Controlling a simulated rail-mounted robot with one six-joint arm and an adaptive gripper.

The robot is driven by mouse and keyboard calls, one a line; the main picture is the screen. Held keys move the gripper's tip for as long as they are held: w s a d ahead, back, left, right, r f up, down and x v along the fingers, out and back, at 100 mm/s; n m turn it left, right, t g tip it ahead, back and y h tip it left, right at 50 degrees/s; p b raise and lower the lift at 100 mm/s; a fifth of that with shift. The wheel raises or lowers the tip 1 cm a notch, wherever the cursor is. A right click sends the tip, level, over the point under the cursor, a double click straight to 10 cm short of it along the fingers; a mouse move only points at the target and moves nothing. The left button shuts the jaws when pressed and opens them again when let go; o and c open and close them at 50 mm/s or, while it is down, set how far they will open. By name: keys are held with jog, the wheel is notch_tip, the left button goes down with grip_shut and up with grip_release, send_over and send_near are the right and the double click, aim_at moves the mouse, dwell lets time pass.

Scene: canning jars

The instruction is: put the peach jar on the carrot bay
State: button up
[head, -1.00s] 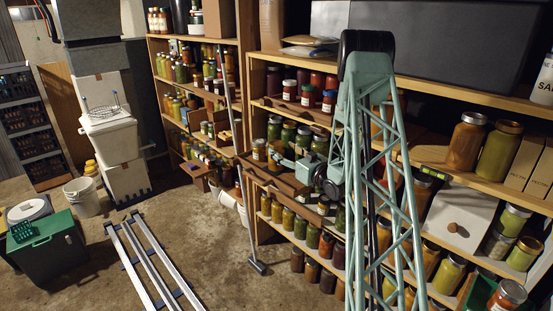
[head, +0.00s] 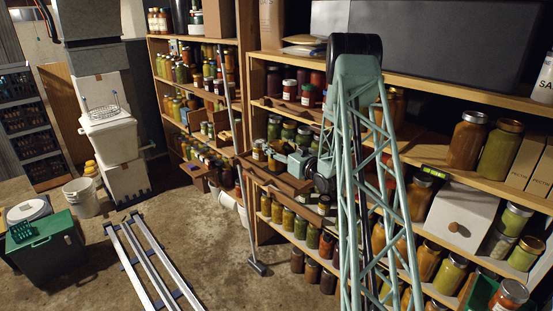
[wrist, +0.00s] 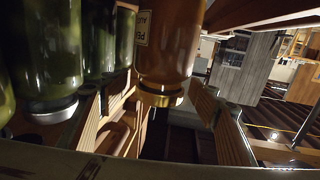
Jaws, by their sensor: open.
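The peach jar (wrist: 170,40) is orange-brown with a pale label that reads upside down, partly cut off, starting "PE". It has a gold lid and appears inverted in the wrist view. My gripper (wrist: 163,88) is open, its two wooden-looking fingers apart, one on each side of the jar's lid end. I cannot tell whether either finger touches the jar. In the head view my gripper (head: 277,163) is at the middle shelf of the near rack, small and partly hidden among jars. I cannot make out which place is the carrot bay.
Green jars (wrist: 50,50) stand close beside the left finger in the wrist view. The rack (head: 455,95) is crowded with jars, and a white box (head: 461,216) stands on its right. Open floor (head: 205,235) lies left.

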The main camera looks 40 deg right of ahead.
jog(key=shift+c, duration=0.9)
jog(key=c, duration=1.7)
jog(key=shift+c, duration=0.3)
jog(key=shift+r, duration=0.2)
jog(key=shift+r+p, duration=0.4)
jog(key=shift+r, duration=1.25)
jog(key=s+a, duration=0.3)
jog(key=s, duration=0.4)
jog(key=s+a+r+p, duration=0.1)
jog(key=s+a, duration=0.3)
jog(key=s, duration=0.3)
jog(key=shift+a+r, duration=0.2)
jog(key=shift+a, duration=0.1)
